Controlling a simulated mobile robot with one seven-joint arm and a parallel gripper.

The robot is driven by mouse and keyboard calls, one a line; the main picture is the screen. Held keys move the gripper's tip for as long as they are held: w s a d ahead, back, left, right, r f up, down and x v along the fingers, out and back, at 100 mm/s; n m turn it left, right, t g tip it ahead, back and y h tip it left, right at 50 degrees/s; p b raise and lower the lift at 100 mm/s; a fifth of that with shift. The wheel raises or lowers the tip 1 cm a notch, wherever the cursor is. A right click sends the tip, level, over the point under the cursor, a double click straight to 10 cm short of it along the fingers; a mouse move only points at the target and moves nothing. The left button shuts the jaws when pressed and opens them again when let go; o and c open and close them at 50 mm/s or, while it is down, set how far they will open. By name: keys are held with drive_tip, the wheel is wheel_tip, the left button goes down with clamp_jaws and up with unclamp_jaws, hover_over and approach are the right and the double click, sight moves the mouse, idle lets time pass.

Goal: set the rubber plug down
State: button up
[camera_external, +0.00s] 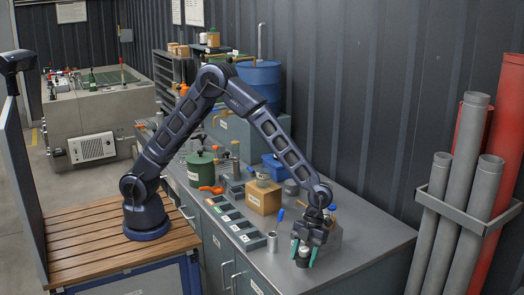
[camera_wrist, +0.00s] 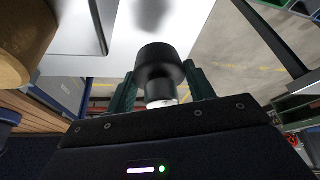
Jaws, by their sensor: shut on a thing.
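The rubber plug (camera_external: 303,259) is black, with a wide round end and a narrower neck. In the wrist view the plug (camera_wrist: 160,68) sits between the two dark green fingers of my gripper (camera_wrist: 160,92), its wide end pointing away from the palm. A pale part shows at its base near the palm. In the external view my gripper (camera_external: 304,256) points down near the front right of the grey counter (camera_external: 352,252), shut on the plug. A dark blurred shadow lies on the counter apart from the plug in the wrist view. The exact height of the plug is hard to tell.
A metal cylinder (camera_external: 272,241) stands left of my gripper. A cardboard box (camera_external: 263,197), a row of grey trays (camera_external: 238,226) and a green container (camera_external: 201,169) are further back. The counter right of my gripper is clear up to its edge.

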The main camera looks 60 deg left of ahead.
sight(305, 248)
drive_tip(key=shift+f, duration=2.4)
drive_tip(key=o, duration=1.1)
drive_tip(key=shift+f, duration=0.1)
drive_tip(key=shift+c, duration=0.2)
drive_tip(key=r, duration=0.6)
drive_tip(key=w+r, duration=0.1)
drive_tip(key=r, duration=0.3)
drive_tip(key=shift+a, duration=0.25)
drive_tip(key=shift+w, duration=0.1)
